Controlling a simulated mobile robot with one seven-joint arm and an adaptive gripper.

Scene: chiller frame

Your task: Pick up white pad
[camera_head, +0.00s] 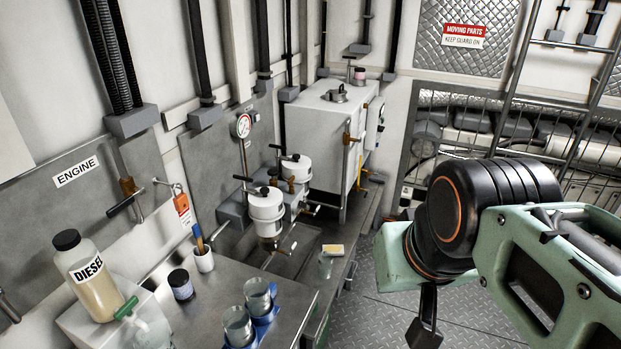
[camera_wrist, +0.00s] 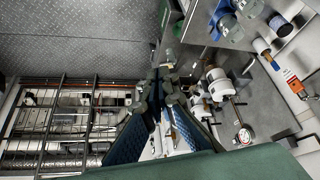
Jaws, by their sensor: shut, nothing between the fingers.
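My gripper (camera_head: 424,330) hangs over the floor to the right of the bench, apart from the pad. In the wrist view my gripper (camera_wrist: 162,78) shows its dark fingers, with blue inner pads, brought together at the tips and holding nothing.
A blue rack (camera_head: 264,328) with glass jars, a dark-lidded jar (camera_head: 181,285), a brush cup (camera_head: 203,259) and a diesel bottle (camera_head: 92,278) stand on the near bench. White filter housings (camera_head: 267,213) and a white cabinet (camera_head: 325,135) stand behind. The checker-plate floor (camera_head: 365,320) is clear.

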